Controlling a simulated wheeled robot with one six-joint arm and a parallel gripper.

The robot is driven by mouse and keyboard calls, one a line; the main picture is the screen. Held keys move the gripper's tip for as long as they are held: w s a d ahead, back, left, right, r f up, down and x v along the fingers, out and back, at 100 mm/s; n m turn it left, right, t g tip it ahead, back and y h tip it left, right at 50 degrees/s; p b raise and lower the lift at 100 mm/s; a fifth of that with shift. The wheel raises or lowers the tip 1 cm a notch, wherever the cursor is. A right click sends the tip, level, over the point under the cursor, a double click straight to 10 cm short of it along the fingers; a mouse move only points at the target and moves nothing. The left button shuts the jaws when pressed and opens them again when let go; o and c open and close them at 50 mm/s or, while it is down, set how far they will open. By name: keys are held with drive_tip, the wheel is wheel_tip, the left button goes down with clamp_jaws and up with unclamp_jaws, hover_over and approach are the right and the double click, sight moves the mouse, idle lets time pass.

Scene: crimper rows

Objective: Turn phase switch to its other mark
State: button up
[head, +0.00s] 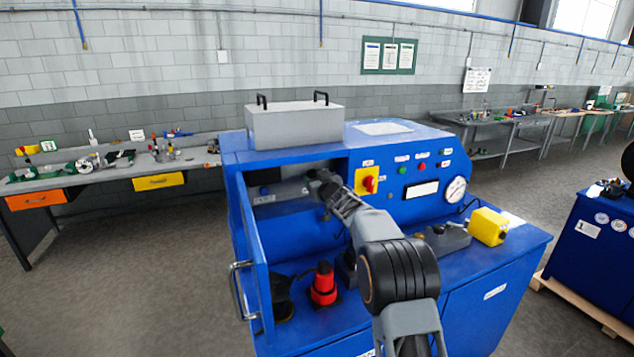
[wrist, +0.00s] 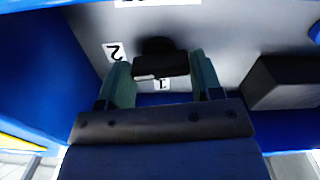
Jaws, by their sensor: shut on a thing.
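The phase switch (wrist: 160,66) is a dark knob on a grey panel in the wrist view. A white label reading 1 (wrist: 161,84) lies just below it in the picture, and a label reading 2 (wrist: 115,52) lies to its left. My gripper (wrist: 162,75) has its two greenish fingers on either side of the knob, shut on it. I cannot tell which mark the knob points to. In the head view my gripper (head: 318,186) reaches into the open recess of the blue machine (head: 300,237). There the arm hides the switch.
A blue door (head: 256,255) stands open at the recess's left. A dark block (wrist: 285,82) sits right of the knob in the wrist view.

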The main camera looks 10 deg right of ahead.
drive_tip(key=n+b, duration=0.2)
drive_tip(key=n, duration=0.2)
drive_tip(key=shift+f, duration=0.1)
drive_tip(key=n+b, duration=0.1)
drive_tip(key=n, duration=0.3)
drive_tip(key=n+b, duration=0.2)
drive_tip(key=n, duration=0.2)
drive_tip(key=shift+n, duration=0.3)
drive_tip(key=shift+n+b, duration=0.6)
drive_tip(key=shift+n, duration=1.1)
drive_tip(key=o, duration=0.9)
drive_tip(key=s+d+b, duration=0.1)
drive_tip(key=s, duration=0.3)
drive_tip(key=s+b, duration=0.2)
drive_tip(key=s, duration=0.3)
drive_tip(key=s+d+b, duration=0.1)
drive_tip(key=s+b, duration=0.1)
drive_tip(key=s, duration=0.2)
drive_tip(key=shift+s+d, duration=0.3)
drive_tip(key=shift+d, duration=0.05)
